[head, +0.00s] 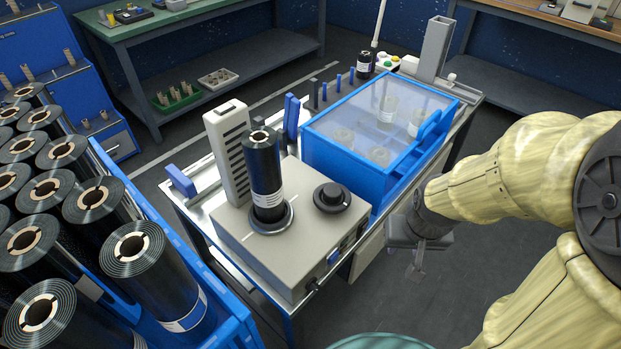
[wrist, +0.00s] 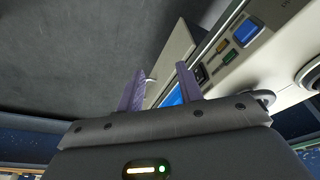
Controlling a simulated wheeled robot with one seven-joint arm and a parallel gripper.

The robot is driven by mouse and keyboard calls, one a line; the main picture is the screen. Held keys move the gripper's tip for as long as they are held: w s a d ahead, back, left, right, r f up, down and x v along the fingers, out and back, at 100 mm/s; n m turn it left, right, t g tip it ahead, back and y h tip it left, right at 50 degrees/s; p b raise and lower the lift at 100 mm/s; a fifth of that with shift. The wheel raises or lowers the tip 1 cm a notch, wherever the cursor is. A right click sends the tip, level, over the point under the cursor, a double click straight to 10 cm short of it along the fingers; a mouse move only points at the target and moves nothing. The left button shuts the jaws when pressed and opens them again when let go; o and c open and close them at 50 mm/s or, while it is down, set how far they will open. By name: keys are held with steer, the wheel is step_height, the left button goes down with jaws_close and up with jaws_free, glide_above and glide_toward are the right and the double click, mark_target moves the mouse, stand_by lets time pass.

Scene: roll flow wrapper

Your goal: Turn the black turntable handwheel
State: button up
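The black handwheel (head: 332,197) is a round knob on top of the beige machine housing (head: 240,240), right of the turntable (head: 270,218). A black film roll (head: 264,175) stands upright on the turntable. My gripper (head: 416,262) hangs to the right of the machine, beyond its front side, apart from the handwheel and pointing down. In the wrist view its two fingers (wrist: 160,85) stand apart with nothing between them. A dark round part (wrist: 313,76) is cut by the right edge there; I cannot tell whether it is the handwheel.
A blue-framed clear cover (head: 380,125) stands just behind the handwheel, and a grey vented column (head: 228,150) behind the roll. A blue crate (head: 200,320) of film rolls fills the left. The floor (head: 400,310) under my gripper is clear.

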steer(key=shift+w+a, duration=0.35)
steer(key=shift+w, duration=0.05)
steer(key=shift+o, duration=2.7)
steer(key=shift+w+a+r, duration=0.1)
steer(key=shift+w+r, duration=0.1)
steer(key=shift+r, duration=0.15)
steer(key=w+a+r+n+g+p, duration=0.1)
steer(key=w+a+r+n+p, duration=0.2)
steer(key=w+a+r+p, duration=0.3)
steer(key=w+a+r+n+g+p, duration=0.1)
steer(key=w+a+r+n+p, duration=0.2)
steer(key=r, duration=0.9)
steer(key=w+a+p, duration=0.3)
steer(key=a+p, duration=0.2)
steer(key=shift+r+g, duration=0.25)
steer(key=shift+g, duration=0.05)
steer(key=shift+a+f, duration=0.1)
steer(key=shift+f, duration=0.05)
